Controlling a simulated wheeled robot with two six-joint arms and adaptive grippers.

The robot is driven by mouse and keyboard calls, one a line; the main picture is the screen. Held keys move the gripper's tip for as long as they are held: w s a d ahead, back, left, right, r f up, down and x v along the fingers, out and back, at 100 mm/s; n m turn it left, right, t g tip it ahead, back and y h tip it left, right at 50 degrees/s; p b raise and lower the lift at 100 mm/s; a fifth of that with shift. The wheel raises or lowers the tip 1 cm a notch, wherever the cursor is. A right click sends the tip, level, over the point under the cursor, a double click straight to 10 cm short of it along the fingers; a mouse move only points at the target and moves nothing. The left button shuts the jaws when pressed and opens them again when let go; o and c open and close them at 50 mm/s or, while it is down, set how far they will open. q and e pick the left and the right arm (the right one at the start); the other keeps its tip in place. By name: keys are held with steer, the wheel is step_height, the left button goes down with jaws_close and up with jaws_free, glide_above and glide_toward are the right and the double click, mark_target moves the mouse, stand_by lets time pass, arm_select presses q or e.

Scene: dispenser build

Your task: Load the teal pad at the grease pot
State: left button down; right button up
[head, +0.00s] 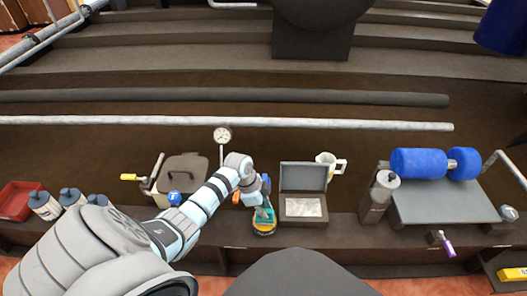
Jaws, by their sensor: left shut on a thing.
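My left gripper (264,203) reaches over the bench from the left and points down, shut on the teal pad (264,214). The pad is small in the picture and partly covered by the fingers. A low round pot with a yellow rim (264,233), which looks like the grease pot, stands at the bench's front edge right under the pad. The pad appears at or in the pot's mouth; I cannot tell whether it touches the grease. The pot's inside is mostly hidden. My right gripper is not in view.
An open grey case (304,177) stands just right of the pot, with a white mug (328,161) behind it. A brown lidded box (184,170) and a dial gauge (222,135) are left and behind. A grey canister (379,192) and blue rollers (418,162) stand right.

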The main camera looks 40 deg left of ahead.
arm_select(q)
steer(key=shift+f, duration=0.35)
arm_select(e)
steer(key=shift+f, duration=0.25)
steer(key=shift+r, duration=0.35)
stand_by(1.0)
arm_select(q)
steer(key=shift+r+p, duration=0.25)
steer(key=shift+p, duration=0.15)
step_height(320, 180, up, 2)
steer(key=p, duration=0.2)
steer(key=shift+r+p, duration=0.2)
steer(key=shift+p, duration=0.15)
step_height(320, 180, up, 4)
steer(key=p, duration=0.4)
steer(key=shift+p, duration=0.3)
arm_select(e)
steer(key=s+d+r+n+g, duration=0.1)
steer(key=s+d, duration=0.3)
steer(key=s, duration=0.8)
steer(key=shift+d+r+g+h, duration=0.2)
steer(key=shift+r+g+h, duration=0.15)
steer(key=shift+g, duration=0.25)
